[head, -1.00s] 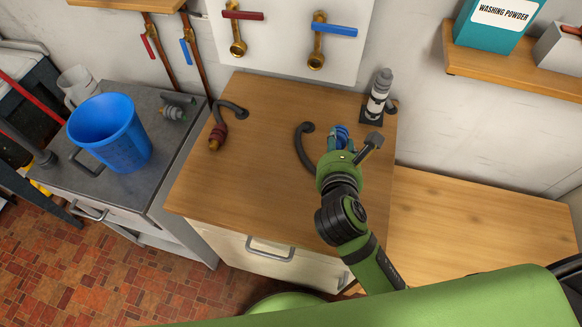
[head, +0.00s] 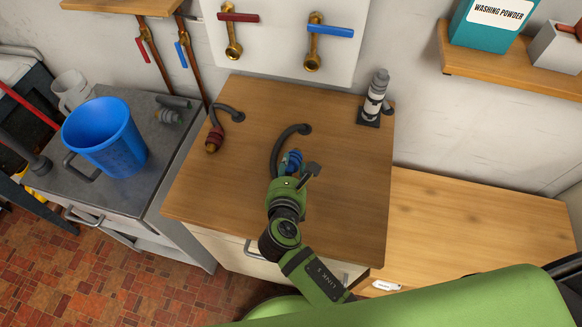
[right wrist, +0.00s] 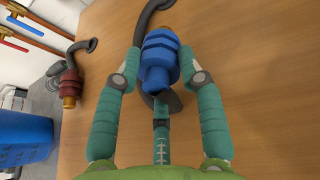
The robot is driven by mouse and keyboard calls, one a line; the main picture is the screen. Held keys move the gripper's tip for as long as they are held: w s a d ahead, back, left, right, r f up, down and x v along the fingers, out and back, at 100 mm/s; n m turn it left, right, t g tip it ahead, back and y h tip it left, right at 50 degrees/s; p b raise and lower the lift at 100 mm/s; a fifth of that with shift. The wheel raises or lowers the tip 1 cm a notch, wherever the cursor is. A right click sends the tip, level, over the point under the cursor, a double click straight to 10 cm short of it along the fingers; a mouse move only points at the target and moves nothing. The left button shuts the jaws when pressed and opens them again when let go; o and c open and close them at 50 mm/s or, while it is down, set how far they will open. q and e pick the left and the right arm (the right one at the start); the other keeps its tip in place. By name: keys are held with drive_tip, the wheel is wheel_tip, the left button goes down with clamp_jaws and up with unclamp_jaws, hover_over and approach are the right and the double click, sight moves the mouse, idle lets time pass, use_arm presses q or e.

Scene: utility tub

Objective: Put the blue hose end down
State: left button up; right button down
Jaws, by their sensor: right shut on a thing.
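The blue hose end (head: 293,158) is at the end of a dark grey hose (head: 278,143) that comes out of the wooden worktop (head: 345,190). My right gripper (head: 290,166) is shut on it from the near side. My left gripper is not in view.
A red hose end (head: 214,138) lies to the left on the worktop. A blue bucket (head: 106,138) is on the grey counter. The worktop's middle left and right front are clear.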

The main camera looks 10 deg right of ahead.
drive_tip(key=shift+f, duration=0.6)
drive_tip(key=c, duration=0.8)
unclamp_jaws()
drive_tip(key=shift+o, duration=0.2)
drive_tip(key=shift+r, duration=0.25)
drive_tip(key=b+v, duration=0.1)
drive_tip(key=v, duration=1.1)
drive_tip(key=shift+r, duration=0.35)
drive_tip(key=shift+s, duration=0.1)
